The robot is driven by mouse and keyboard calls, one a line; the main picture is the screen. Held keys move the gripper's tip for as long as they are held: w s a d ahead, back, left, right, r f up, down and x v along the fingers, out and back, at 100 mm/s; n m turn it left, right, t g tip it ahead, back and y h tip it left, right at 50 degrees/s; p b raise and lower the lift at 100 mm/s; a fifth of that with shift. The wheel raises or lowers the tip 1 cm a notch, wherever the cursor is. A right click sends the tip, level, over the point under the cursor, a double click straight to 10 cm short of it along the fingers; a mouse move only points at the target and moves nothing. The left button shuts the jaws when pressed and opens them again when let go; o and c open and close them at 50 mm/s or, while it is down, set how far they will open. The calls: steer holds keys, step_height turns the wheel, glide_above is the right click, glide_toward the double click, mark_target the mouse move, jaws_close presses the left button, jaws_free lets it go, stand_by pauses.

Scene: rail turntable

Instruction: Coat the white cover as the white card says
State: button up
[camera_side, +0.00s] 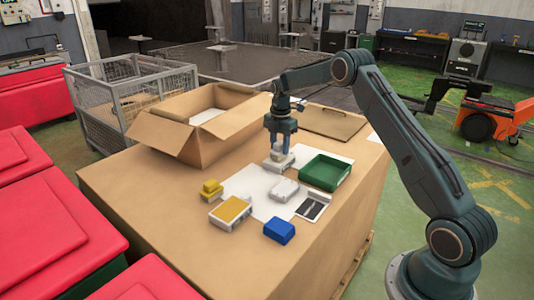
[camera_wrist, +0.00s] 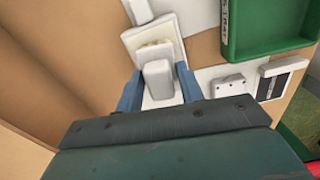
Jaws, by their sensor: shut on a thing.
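My gripper (camera_side: 281,141) points down at the far side of the work area, its blue fingers closed around a pale block. In the wrist view this pale block (camera_wrist: 158,78) sits between the fingertips (camera_wrist: 158,88). Just beyond it is a white tray (camera_wrist: 133,38) with a cream surface; I cannot tell whether the block touches it. The white cover (camera_side: 285,190), a rounded block, lies on a white sheet (camera_side: 247,182); it also shows in the wrist view (camera_wrist: 228,86). A white-edged plate with a dark panel (camera_side: 312,206) lies right of it. I cannot make out the white card's writing.
A yellow-topped tray (camera_side: 230,211), a yellow block (camera_side: 211,189) and a blue block (camera_side: 279,230) lie nearer the front. A green tray (camera_side: 322,185) stands right of my gripper. An open cardboard box (camera_side: 165,133) stands at back left. The front tabletop is clear.

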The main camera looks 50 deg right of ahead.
mark_target(278, 144)
steer(key=shift+f, duration=0.65)
stand_by(1.7)
steer(key=shift+r, duration=0.1)
steer(key=shift+r, duration=3.55)
steer(key=shift+a, duration=0.1)
steer(key=shift+a+f+m, duration=0.1)
steer(key=shift+a+m, duration=0.2)
steer(key=shift+a, duration=0.15)
steer(key=s+a+f+m, duration=0.2)
steer(key=s+a+m, duration=0.3)
steer(key=a+m, duration=0.3)
steer(key=s+a+f+m, duration=0.2)
steer(key=s+a+m, duration=0.2)
steer(key=a+m, duration=0.4)
steer(key=shift+s+a+m, duration=0.3)
steer(key=shift+s+a, duration=0.1)
steer(key=shift+a, duration=3.5)
